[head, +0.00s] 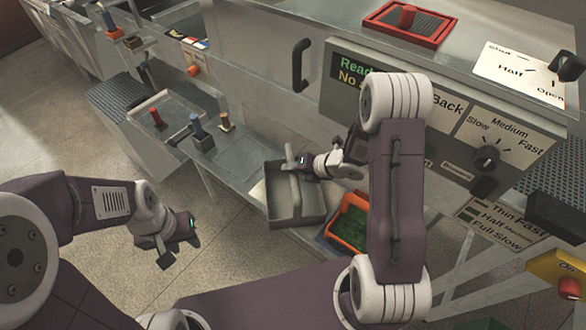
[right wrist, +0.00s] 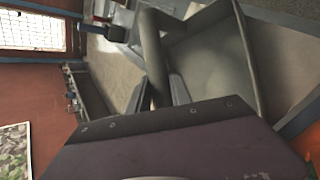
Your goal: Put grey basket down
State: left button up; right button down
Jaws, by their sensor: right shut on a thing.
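I cannot tell whether the basket's underside touches the shelf. My left gripper (head: 180,252) hangs over the floor, empty; its fingers are too small to read.
An orange basket with green contents (head: 350,227) stands just right of the grey basket. The machine's control panel (head: 450,125) rises behind my right arm. Metal counters with small handles (head: 203,140) lie to the left. The floor (head: 225,245) below my left gripper is clear.

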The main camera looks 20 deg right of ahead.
jog(key=shift+f, duration=0.15)
jog(key=c, duration=1.2)
grip_release()
jog(key=shift+o, duration=0.2)
jog(key=shift+s+r, duration=0.1)
jog(key=shift+r, duration=0.25)
jog(key=p+v, duration=0.1)
jog(key=v, duration=1)
jog(key=shift+s+d, duration=0.25)
jog(key=shift+r, duration=0.15)
